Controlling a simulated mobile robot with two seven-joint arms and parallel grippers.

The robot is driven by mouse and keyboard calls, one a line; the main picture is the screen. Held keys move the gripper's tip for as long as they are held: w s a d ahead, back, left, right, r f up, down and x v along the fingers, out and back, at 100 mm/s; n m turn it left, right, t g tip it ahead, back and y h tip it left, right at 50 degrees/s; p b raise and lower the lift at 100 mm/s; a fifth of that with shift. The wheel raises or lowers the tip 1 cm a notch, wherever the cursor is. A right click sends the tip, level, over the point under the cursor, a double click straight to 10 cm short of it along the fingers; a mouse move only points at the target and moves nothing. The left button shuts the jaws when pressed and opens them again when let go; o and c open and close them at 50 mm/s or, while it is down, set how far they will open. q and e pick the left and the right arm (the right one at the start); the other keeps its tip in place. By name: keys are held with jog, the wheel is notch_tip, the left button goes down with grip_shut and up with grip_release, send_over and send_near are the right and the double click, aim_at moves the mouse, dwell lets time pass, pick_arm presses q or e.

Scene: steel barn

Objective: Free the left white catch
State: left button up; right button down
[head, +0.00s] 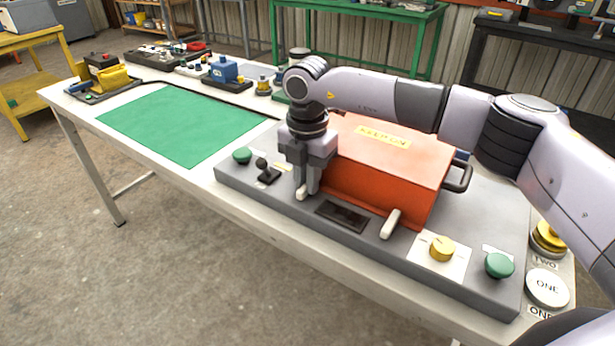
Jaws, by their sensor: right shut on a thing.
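The left white catch (302,191) is a small white lever at the front left of the orange box (385,168), on a grey base (285,207). My right gripper (307,186) points down over it and is shut on it; the fingers hide its upper part. A second white catch (391,222) stands tilted at the box's front right, apart from the gripper. The box's lid is down, with a yellow label (384,137) on top and a black handle at its right side. My left gripper is not in view.
The base also carries green buttons (499,265), a black toggle (268,171), a dark panel (343,215) and a yellow knob (442,248). A white button (547,288) marked ONE is at the right. A green mat (185,124) lies clear on the left of the table.

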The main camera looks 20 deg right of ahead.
jog(key=n, duration=0.8)
jog(key=shift+n, duration=0.3)
jog(key=n, duration=0.4)
jog(key=shift+n+b, duration=0.3)
jog(key=shift+b, duration=0.05)
jog(key=shift+r+n, duration=0.1)
jog(key=shift+n, duration=1.8)
jog(key=c, duration=1.1)
grip_release()
